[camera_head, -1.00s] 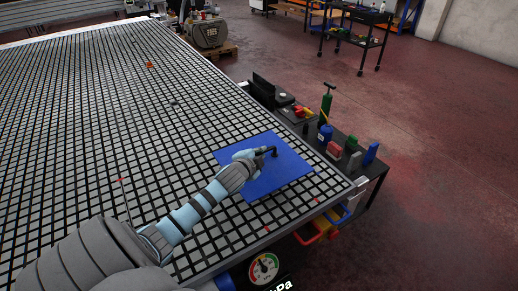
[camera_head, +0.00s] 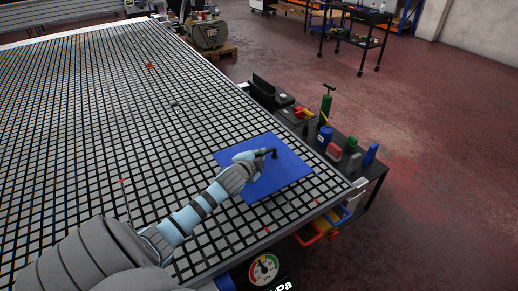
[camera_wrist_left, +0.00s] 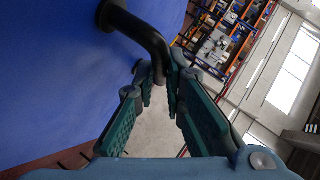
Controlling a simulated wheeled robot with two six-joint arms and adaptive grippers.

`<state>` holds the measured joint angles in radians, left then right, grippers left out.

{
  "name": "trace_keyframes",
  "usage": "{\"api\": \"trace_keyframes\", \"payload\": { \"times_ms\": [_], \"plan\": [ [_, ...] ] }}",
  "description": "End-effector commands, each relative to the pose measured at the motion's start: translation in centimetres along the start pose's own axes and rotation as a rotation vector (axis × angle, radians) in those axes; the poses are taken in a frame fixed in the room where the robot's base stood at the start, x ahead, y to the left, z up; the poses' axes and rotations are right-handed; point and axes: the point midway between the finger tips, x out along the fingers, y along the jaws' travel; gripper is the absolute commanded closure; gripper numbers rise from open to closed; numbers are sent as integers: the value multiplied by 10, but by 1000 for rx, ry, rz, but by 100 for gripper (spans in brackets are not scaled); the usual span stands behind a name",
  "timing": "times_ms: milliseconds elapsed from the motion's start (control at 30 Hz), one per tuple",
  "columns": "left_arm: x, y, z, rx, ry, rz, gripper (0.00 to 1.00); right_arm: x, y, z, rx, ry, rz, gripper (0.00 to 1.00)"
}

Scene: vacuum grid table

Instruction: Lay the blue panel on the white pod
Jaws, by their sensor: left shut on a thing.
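The blue panel (camera_head: 287,181) is a flat square near the right front corner of the grid table (camera_head: 110,140). A black bent handle (camera_head: 273,152) stands up from its face. My left gripper (camera_head: 259,154) reaches over the panel from the left and is shut on this handle. In the left wrist view, the fingers (camera_wrist_left: 162,86) close around the end of the black handle (camera_wrist_left: 148,35), with the blue panel (camera_wrist_left: 45,80) filling the left side. I cannot tell whether the panel touches the grid. I cannot make out the white pod. My right gripper is not in view.
A dark side bench (camera_head: 372,177) with a blue bottle (camera_head: 325,136), a green cylinder (camera_head: 326,103) and small blocks stands along the table's right edge. A pressure gauge (camera_head: 264,269) is at the front edge. The grid to the left and behind is mostly clear.

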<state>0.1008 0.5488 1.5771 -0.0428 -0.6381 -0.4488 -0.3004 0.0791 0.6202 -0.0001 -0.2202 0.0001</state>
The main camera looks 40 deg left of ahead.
Motion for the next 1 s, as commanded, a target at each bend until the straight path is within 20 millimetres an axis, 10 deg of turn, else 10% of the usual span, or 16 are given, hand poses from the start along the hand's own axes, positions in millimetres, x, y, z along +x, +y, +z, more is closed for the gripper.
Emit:
{"api": "trace_keyframes", "payload": {
  "times_ms": [633,800,1000],
  "plan": [
    [5,9,4,1,3,-3,100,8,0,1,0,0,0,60],
    [5,9,4,1,2,-2,66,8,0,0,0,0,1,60],
    [5,10,5,0,1,-1,66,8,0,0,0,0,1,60]
  ]
}}
